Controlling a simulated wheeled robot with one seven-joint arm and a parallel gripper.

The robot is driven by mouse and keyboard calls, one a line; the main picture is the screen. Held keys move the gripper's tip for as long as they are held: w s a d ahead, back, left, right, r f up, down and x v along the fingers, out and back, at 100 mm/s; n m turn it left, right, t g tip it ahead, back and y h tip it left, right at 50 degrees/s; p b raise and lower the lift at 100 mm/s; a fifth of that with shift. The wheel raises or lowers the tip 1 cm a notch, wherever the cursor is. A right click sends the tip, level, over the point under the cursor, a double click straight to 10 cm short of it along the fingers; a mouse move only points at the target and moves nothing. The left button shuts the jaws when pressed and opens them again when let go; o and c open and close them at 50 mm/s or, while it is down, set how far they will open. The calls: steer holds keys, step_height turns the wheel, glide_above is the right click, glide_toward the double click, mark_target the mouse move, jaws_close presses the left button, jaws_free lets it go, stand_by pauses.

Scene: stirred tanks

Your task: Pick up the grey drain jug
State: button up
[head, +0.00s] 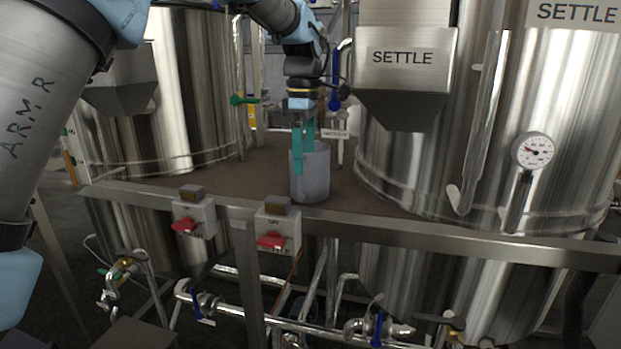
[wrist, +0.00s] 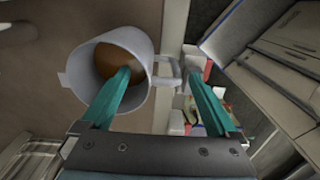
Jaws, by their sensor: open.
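The grey drain jug (head: 316,182) stands upright on the brown deck, near its front rail, in the middle of the head view. In the wrist view the jug (wrist: 83,66) is seen from above, with brown inside, a spout on its left and its handle (wrist: 168,71) on the right. My gripper (head: 304,158) is pointing down at the jug, open. In the wrist view its teal fingers (wrist: 160,77) straddle the jug's right wall and handle: one reaches over the mouth, the other is outside beyond the handle. Whether either finger touches the jug is unclear.
Large steel tanks stand left (head: 180,90) and right (head: 485,130), with a SETTLE hopper (head: 405,75) close by. A metal rail (head: 350,220) runs along the deck's front, carrying two boxes with red switches (head: 277,226). Pipes and valves run below.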

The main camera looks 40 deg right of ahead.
mark_target(307, 175)
step_height(307, 175, down, 2)
steer(key=f, duration=0.1)
steer(key=f+p, duration=0.1)
steer(key=f, duration=0.1)
steer(key=f+p, duration=0.1)
steer(key=shift+a+f, duration=0.3)
steer(key=shift+a, duration=0.1)
steer(key=shift+f, duration=0.55)
jaws_close()
steer(key=shift+r, duration=0.1)
